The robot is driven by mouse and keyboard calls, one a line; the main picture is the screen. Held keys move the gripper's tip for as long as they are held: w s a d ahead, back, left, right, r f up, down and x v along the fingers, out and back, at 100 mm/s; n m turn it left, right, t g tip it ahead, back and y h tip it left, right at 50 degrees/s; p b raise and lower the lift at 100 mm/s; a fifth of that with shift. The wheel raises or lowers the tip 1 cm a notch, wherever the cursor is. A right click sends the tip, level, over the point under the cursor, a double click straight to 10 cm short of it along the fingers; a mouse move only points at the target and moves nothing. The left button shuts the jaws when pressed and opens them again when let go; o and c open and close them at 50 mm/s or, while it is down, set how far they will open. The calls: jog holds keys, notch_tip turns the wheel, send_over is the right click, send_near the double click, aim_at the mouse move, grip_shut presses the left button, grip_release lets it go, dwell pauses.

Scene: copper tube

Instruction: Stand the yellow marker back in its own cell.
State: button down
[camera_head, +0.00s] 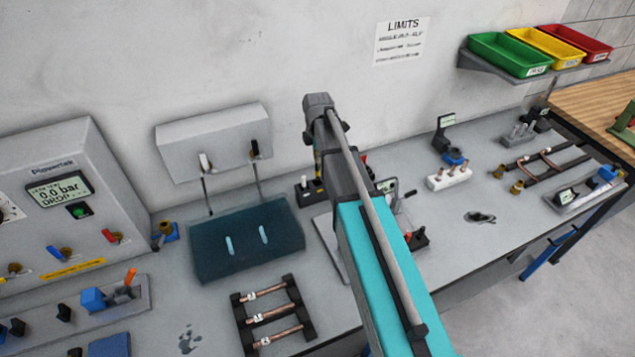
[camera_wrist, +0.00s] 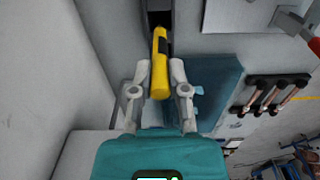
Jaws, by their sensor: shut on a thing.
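The yellow marker (camera_wrist: 160,82) is between the two grey fingers of my gripper (camera_wrist: 159,68) in the wrist view. The gripper is shut on it. The marker is a yellow cylinder with a dark band or clip on one side. A dark block (camera_wrist: 158,18) lies beyond its far end; I cannot tell if they touch. In the head view, a low black holder (camera_head: 308,194) with small upright pieces stands on the bench just left of my arm, partly hidden by it. My arm hides most of the gripper. I cannot make out the marker's own cell.
A dark teal mat (camera_head: 205,262) lies left of my arm, below a white wall box (camera_head: 215,140). A black rack with copper tubes (camera_head: 290,308) is at the front. A pressure panel (camera_head: 60,190) stands at the left. Small fittings and a white block (camera_head: 449,178) are at the right.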

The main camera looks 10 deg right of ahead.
aim_at(317, 175)
jog(key=shift+f+b, duration=2.3)
jog(key=shift+f, duration=0.3)
jog(key=shift+f, duration=0.1)
jog(key=shift+f+b, duration=1.75)
jog(key=shift+b, duration=0.1)
jog(key=shift+f, duration=0.2)
jog(key=c, duration=0.6)
grip_release()
jog(key=shift+r, duration=0.1)
jog(key=shift+c, duration=0.2)
jog(key=shift+r, duration=0.15)
notch_tip(317, 175, up, 12)
jog(key=p, duration=1.2)
